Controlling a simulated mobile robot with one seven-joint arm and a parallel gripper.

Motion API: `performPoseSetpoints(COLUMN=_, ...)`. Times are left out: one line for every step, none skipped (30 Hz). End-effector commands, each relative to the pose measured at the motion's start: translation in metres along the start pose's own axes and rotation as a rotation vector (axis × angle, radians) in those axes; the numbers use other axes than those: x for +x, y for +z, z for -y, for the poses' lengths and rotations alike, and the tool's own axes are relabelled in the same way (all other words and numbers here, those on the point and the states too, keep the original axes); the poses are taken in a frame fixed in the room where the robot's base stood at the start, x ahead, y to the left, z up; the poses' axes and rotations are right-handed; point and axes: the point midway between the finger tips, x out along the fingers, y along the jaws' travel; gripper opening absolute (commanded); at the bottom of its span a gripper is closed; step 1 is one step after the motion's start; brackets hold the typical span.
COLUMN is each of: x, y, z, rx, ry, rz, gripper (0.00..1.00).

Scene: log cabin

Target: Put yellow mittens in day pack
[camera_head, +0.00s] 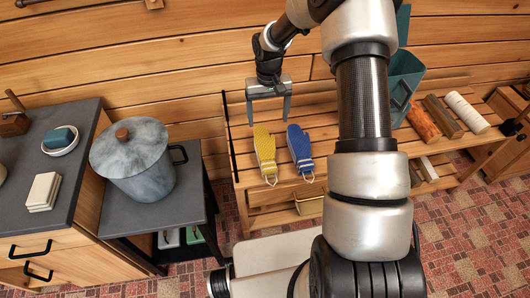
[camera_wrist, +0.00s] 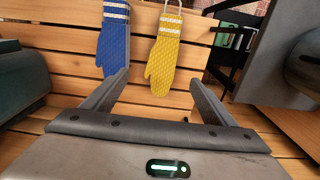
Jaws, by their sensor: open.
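The yellow mittens (camera_head: 264,150) lie as a flat pair on a slatted wooden bench, with white-striped cuffs toward the front. They also show in the wrist view (camera_wrist: 163,60), between and beyond my fingertips. My gripper (camera_head: 268,119) is open and empty, pointing down above the bench near the mittens' finger ends. The fingers show apart in the wrist view (camera_wrist: 158,78). A teal open-topped container (camera_head: 403,78), which looks like the day pack, stands on the bench to the right, partly hidden by my arm.
Blue mittens (camera_head: 299,147) lie close to the right of the yellow ones. Logs (camera_head: 422,122) and a pale roll (camera_head: 466,113) lie farther right on the bench (camera_head: 330,112). A grey lidded pot (camera_head: 133,160) stands on a dark side table at left. A plank wall rises behind.

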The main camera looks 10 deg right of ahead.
Motion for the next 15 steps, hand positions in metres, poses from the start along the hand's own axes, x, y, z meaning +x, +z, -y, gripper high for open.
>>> performPoseSetpoints(x=0.016, y=0.001, z=0.000, rx=-0.001, ry=-0.001, rz=0.004, gripper=0.79)
performPoseSetpoints(x=0.022, y=0.001, z=0.000, rx=-0.002, ry=0.000, rz=0.004, gripper=0.79)
performPoseSetpoints(x=0.031, y=0.001, z=0.000, rx=-0.001, ry=-0.001, rz=0.004, gripper=0.79)
performPoseSetpoints(x=0.038, y=0.001, z=0.000, rx=-0.001, ry=-0.001, rz=0.004, gripper=0.79)
performPoseSetpoints(x=0.044, y=0.001, z=0.000, rx=-0.001, ry=0.000, rz=0.004, gripper=0.79)
performPoseSetpoints(x=0.053, y=0.002, z=0.000, rx=-0.001, ry=0.000, rz=0.005, gripper=0.79)
performPoseSetpoints(x=0.058, y=0.001, z=0.000, rx=-0.001, ry=-0.001, rz=0.003, gripper=0.79)
performPoseSetpoints(x=0.064, y=0.001, z=0.001, rx=-0.001, ry=-0.001, rz=0.003, gripper=0.79)
performPoseSetpoints(x=0.070, y=0.001, z=0.001, rx=-0.002, ry=0.000, rz=0.003, gripper=0.79)
performPoseSetpoints(x=0.074, y=0.001, z=0.000, rx=-0.001, ry=0.000, rz=0.003, gripper=0.79)
performPoseSetpoints(x=0.077, y=0.001, z=0.000, rx=-0.001, ry=0.000, rz=0.002, gripper=0.79)
performPoseSetpoints(x=0.081, y=0.001, z=0.000, rx=0.000, ry=0.000, rz=0.001, gripper=0.79)
performPoseSetpoints(x=0.083, y=0.001, z=0.001, rx=0.000, ry=0.000, rz=0.001, gripper=0.79)
performPoseSetpoints(x=0.085, y=0.001, z=0.001, rx=0.000, ry=0.000, rz=0.001, gripper=0.79)
performPoseSetpoints(x=0.086, y=0.001, z=0.001, rx=0.000, ry=0.000, rz=0.000, gripper=0.79)
